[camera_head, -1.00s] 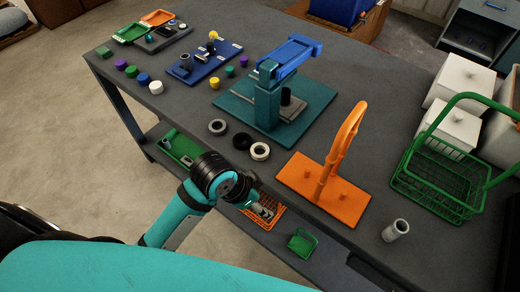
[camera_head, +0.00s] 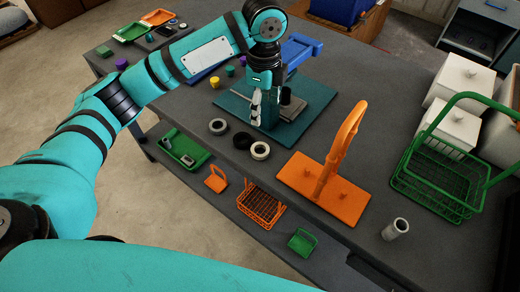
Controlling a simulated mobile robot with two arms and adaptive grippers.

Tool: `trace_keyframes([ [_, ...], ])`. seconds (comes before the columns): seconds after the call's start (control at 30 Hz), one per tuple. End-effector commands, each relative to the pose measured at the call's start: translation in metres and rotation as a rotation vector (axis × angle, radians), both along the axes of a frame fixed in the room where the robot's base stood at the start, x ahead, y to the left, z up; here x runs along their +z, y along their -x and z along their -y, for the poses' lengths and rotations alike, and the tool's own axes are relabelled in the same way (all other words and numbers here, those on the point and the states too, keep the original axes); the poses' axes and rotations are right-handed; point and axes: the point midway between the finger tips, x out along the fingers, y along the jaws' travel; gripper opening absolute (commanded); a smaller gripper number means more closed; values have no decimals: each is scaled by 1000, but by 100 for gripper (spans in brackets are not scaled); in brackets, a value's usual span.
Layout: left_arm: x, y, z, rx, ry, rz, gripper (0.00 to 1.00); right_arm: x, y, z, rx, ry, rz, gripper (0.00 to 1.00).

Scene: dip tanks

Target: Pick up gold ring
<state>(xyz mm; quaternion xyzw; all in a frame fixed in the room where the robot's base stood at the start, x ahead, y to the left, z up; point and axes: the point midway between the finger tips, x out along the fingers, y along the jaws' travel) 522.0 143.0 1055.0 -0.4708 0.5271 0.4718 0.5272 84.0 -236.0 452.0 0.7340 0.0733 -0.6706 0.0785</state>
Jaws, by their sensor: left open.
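Three rings lie in a row on the dark table: a grey ring (camera_head: 218,127), a black ring (camera_head: 242,141) and a pale cream ring (camera_head: 260,151). None of them looks clearly gold, and I cannot tell which is the gold ring. My left gripper (camera_head: 256,116) points down, open and empty, just behind the black and cream rings. It is in front of the teal press (camera_head: 296,112) and hides part of it. My right gripper is not in view.
An orange stand (camera_head: 340,195) with a tall hooped handle is right of the rings. A green wire basket (camera_head: 440,180) and white lidded boxes (camera_head: 462,75) are further right. A grey cup (camera_head: 395,229) stands near the front edge. The lower shelf holds an orange basket (camera_head: 261,207) and green trays.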

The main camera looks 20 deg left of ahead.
Motion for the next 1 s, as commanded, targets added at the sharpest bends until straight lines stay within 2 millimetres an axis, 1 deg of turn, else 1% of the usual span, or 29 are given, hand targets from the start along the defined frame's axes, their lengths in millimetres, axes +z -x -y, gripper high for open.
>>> trace_keyframes([
  [0.3,-66,2,-1,1,-2,-6,64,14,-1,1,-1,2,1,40],
  [0.43,-91,2,-1,1,-1,-4,64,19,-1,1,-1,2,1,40],
  [0.5,-101,1,-1,2,0,-2,64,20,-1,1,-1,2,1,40],
  [0.6,-111,1,0,0,1,-1,64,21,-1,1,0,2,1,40],
  [0.77,-120,1,-3,1,0,0,64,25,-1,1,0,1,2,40],
  [0.93,-143,4,-10,3,-1,-3,64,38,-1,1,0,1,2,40],
  [1.0,-155,4,-9,1,-1,-2,64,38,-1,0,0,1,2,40],
])
